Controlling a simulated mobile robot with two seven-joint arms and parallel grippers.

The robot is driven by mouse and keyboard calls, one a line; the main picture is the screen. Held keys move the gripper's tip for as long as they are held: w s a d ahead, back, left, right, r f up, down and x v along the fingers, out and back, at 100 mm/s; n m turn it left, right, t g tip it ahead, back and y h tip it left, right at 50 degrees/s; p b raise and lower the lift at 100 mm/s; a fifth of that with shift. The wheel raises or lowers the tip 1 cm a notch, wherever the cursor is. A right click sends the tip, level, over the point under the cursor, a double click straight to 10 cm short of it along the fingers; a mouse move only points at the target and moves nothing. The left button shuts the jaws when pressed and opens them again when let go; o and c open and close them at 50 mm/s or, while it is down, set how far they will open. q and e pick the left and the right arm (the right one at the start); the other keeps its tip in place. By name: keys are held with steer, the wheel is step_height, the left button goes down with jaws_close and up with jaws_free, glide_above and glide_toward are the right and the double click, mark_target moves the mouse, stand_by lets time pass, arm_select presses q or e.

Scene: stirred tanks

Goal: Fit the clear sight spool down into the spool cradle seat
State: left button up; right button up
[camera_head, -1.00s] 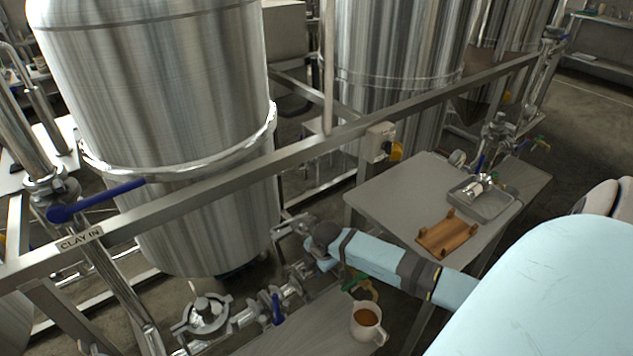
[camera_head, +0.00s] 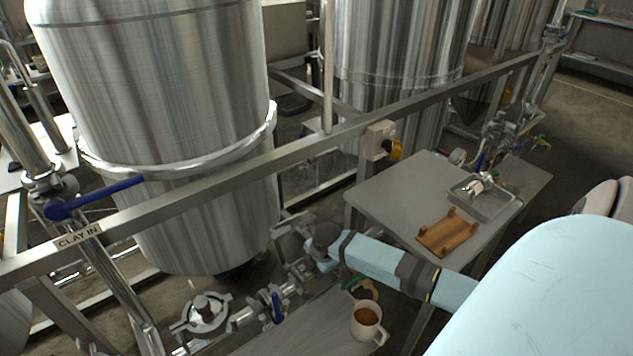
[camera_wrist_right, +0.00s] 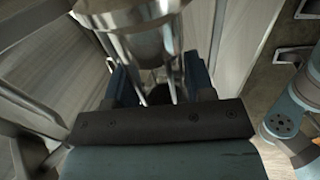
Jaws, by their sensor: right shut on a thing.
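My right gripper (camera_wrist_right: 160,82) is shut on a shiny metal-ended piece, which looks like the sight spool (camera_wrist_right: 140,42). In the right wrist view its wide steel end is at the top, with thin rods running down between the two blue fingers. Its clear part is hard to make out. In the head view my right arm reaches in from the right and ends beside the pipework in front of the big tank; the fingers are hard to tell there. A brown wooden cradle (camera_head: 447,236) with short posts lies empty on the grey table. My left gripper is not in view.
A grey tray (camera_head: 492,207) with a metal fitting (camera_head: 476,186) stands behind the cradle on the table (camera_head: 392,200). A mug (camera_head: 366,323) stands on the near bench below my arm. A steel rail (camera_head: 230,188) and blue-handled valves run along the tanks.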

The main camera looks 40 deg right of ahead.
steer(key=shift+f+b, duration=0.85)
steer(key=shift+f, duration=0.6)
steer(key=o, duration=1.3)
steer(key=v, duration=0.4)
steer(key=shift+r+p, duration=0.15)
steer(key=shift+p, duration=0.15)
steer(key=v, duration=0.9)
steer(key=shift+r, duration=0.3)
